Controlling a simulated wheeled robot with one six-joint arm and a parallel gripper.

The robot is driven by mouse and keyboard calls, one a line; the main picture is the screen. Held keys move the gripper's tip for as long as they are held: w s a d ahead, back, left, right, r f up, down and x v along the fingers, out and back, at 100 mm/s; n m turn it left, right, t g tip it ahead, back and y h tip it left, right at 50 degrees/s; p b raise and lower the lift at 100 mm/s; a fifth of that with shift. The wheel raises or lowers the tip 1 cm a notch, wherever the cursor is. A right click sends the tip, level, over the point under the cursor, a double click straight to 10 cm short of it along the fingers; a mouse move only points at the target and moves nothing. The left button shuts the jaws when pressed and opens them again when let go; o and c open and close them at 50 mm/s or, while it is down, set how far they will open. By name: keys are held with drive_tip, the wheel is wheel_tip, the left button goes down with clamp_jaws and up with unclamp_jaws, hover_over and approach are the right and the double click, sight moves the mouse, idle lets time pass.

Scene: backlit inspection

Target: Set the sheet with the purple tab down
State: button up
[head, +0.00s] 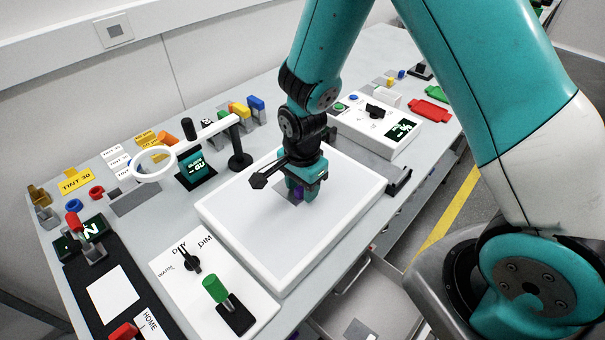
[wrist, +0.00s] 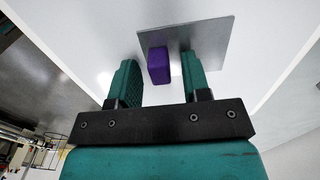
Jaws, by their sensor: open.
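The sheet (wrist: 213,42) is a thin grey square with a purple tab (wrist: 158,66) standing near one edge. In the wrist view it appears to lie flat on the white panel of the light box (wrist: 90,30). In the head view the purple tab (head: 298,193) shows just below my gripper (head: 297,190), and part of the sheet (head: 284,206) shows beside it. My gripper (wrist: 160,80) is open, with one finger on each side of the tab. Gaps show between the tab and both fingers.
A ring magnifier (head: 155,164) on a stand is left of the light box. A dial panel (head: 180,262) and a green-handled lever (head: 216,289) are in front. A white control box (head: 375,128) stands behind right. Yellow and white tint blocks (head: 76,181) are far left. The panel around the sheet is clear.

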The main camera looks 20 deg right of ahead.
wheel_tip(320, 180, up, 12)
drive_tip(key=f+b, duration=0.1)
drive_tip(key=b, duration=0.1)
drive_tip(key=s+a+r+n+y, duration=0.2)
drive_tip(key=s+r+n, duration=0.4)
drive_tip(key=s+n, duration=0.3)
drive_tip(key=s+a+r+n+y, duration=0.2)
drive_tip(key=s+r+n, duration=0.4)
drive_tip(key=s+n, duration=0.3)
drive_tip(key=n, duration=0.2)
drive_tip(key=shift+a+r+n, duration=0.2)
drive_tip(key=shift+a+n, duration=0.1)
drive_tip(key=shift+n, duration=0.1)
